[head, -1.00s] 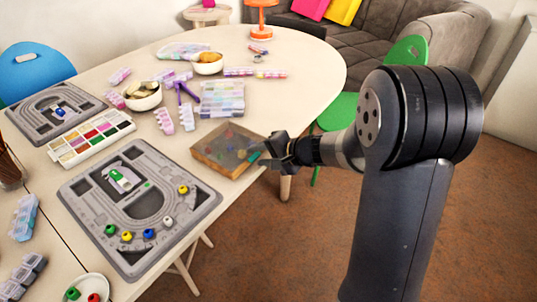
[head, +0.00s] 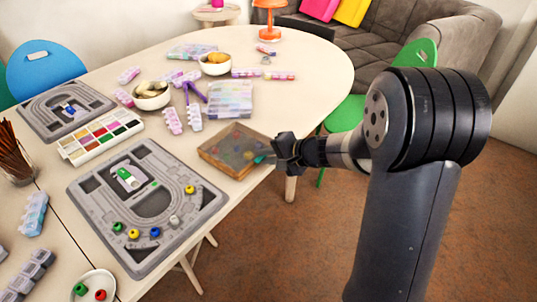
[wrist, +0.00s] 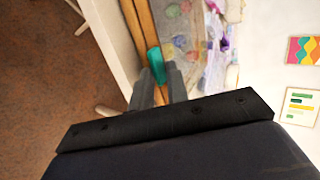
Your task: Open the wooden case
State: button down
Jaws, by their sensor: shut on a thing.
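The wooden case (head: 207,156) sits near the table's right front edge, with brown wooden sides, a see-through top and blurred coloured beads inside. A teal tab (head: 263,158) is at its right side. My gripper (head: 275,155) is at that side, its fingers shut on the teal tab. In the wrist view the tab (wrist: 155,66) shows just past my fingertips, beside the case's wooden edge (wrist: 146,22). I cannot tell whether the lid is raised at all.
A clear organiser box (head: 230,98) stands behind the case. A grey bead board (head: 150,205) with several beads lies to its left. Bowls and pill-box strips crowd the table's middle. A green chair (head: 412,52) stands at right, beyond the table edge.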

jog(key=shift+w+a+r+g+h+p, duration=0.15)
jog(key=shift+r+p, duration=0.35)
jog(key=shift+p, duration=0.65)
jog(key=shift+a+r+g+h+p, duration=0.15)
jog(key=shift+r+p, duration=0.4)
jog(key=shift+p, duration=0.55)
jog(key=shift+w+r+g+h+p, duration=0.15)
jog(key=shift+r+p, duration=0.35)
jog(key=shift+p, duration=0.65)
jog(key=shift+r+h+p, duration=0.2)
jog(key=shift+h+p, duration=0.05)
jog(key=shift+p, duration=0.35)
jog(key=shift+f, duration=0.1)
jog(key=r+p, duration=0.1)
jog(key=p, duration=0.1)
jog(key=r+g+p, duration=0.1)
jog(key=p, duration=0.2)
jog(key=shift+w+a+h, duration=0.15)
jog(key=shift+a+h, duration=0.15)
jog(key=shift+h, duration=0.1)
jog(key=p, duration=0.2)
jog(key=r+p, duration=0.1)
jog(key=p, duration=0.2)
jog(key=shift+w+a+r+g+h+p, duration=0.2)
jog(key=shift+a+r+g+h+p, duration=0.1)
jog(key=shift+h+p, duration=0.1)
jog(key=shift+w+p, duration=0.1)
jog(key=shift+p, duration=0.5)
